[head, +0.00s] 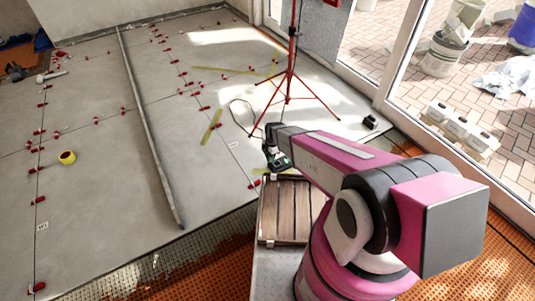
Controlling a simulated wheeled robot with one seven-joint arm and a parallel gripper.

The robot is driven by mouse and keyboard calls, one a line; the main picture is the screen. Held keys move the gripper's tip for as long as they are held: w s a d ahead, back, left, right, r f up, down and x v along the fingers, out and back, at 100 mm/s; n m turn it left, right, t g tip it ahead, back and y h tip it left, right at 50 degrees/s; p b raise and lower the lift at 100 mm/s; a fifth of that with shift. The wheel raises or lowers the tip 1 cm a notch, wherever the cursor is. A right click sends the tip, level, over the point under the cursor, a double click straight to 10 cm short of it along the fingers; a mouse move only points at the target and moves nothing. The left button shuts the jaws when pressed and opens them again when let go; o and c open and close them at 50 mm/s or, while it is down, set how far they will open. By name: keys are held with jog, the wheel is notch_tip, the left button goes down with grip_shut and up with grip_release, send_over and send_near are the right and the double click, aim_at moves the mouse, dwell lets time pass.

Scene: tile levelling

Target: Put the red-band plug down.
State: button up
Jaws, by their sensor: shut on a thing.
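My gripper (275,163) is at the far end of my pink and grey arm, small in the head view, pointing down. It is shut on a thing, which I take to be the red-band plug. The plug's red band cannot be made out; the dark wrist and a dark green part cover that spot. The gripper is just beyond the far edge of a slatted wooden crate (290,207). I cannot tell its height above the tiles or whether the held thing touches anything.
Large grey tiles (90,200) carry several red levelling wedges (38,201). A long metal straightedge (150,130) lies across them. A yellow tape roll (67,157) is at the left. A red tripod (290,75) stands beyond my gripper. Orange matting (205,265) covers the untiled floor.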

jog(key=w+a+f, duration=0.4)
jog(key=w+a, duration=0.3)
jog(key=w, duration=0.2)
jog(key=w+a+f, duration=0.4)
jog(key=w+a, duration=0.2)
jog(key=w, duration=0.3)
jog(key=w+d+f, duration=0.4)
jog(key=w+f, duration=0.1)
jog(key=w+d+f, duration=0.2)
jog(key=w+d, duration=0.1)
jog(key=shift+w+f, duration=0.15)
jog(key=shift+w, duration=0.1)
jog(key=shift+d+f, duration=0.15)
jog(key=shift+f, duration=1.85)
jog(key=shift+f, duration=0.1)
jog(key=o, duration=1)
